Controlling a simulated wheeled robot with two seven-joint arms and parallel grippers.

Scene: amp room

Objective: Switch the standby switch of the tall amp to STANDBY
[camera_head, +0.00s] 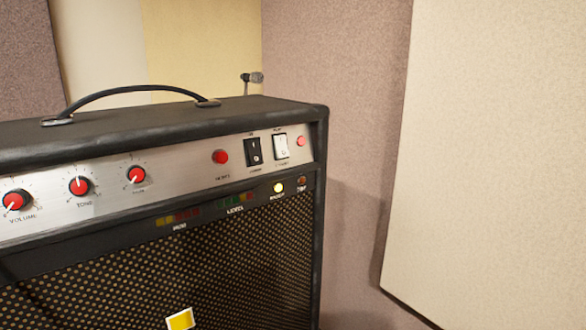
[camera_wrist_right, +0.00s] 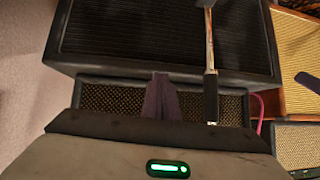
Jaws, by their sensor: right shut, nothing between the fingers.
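The amp (camera_head: 100,209) fills the left and middle of the head view, its silver control panel facing me. Near the panel's right end are a black rocker switch (camera_head: 254,152) and a white rocker switch (camera_head: 281,147). The tiny label above the white one looks like PLAY; the label below is too small to read surely. I cannot tell either rocker's tilt. My right gripper (camera_wrist_right: 162,80) shows in the right wrist view, fingers together and empty, above a dark speaker grille. Neither gripper is clearly visible in the head view.
Red-capped knobs (camera_head: 80,185) and a red lamp (camera_head: 220,157) share the panel. A carrying handle (camera_head: 130,90) arches over the top. In the wrist view a hammer-like tool (camera_wrist_right: 210,70) lies across a black cabinet (camera_wrist_right: 120,40). A yellow-and-white piece (camera_head: 180,319) shows before the grille.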

